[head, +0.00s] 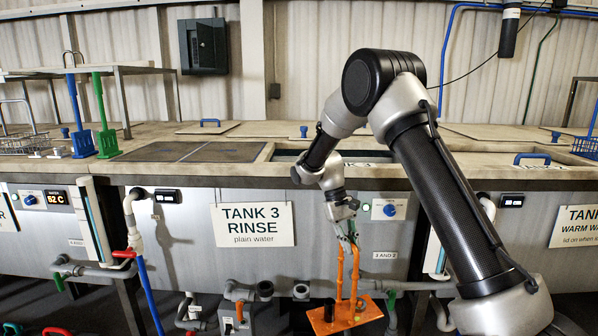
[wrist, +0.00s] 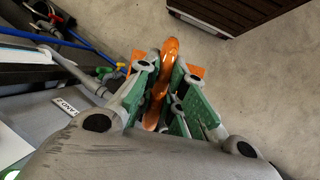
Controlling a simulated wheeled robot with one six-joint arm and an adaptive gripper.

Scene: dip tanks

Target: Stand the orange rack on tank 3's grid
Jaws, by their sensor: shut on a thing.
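The orange rack (head: 344,314) hangs upright from my gripper (head: 347,232) in the head view, in front of the tank line and below the bench top. It has a flat base plate and tall orange uprights. In the wrist view my gripper (wrist: 160,90) is shut on the rack's orange handle (wrist: 165,75), between green finger pads. Tank 3 (head: 254,225) carries a sign reading TANK 3 RINSE, plain water. The tank's opening (head: 290,153) shows as a dark strip behind my arm. Its grid is hidden from both views.
Blue and green handled tools (head: 106,143) stand further left. A blue-handled lid (head: 532,158) lies at right. Pipes and valves (head: 236,293) run below the tanks. Pale floor shows in the wrist view.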

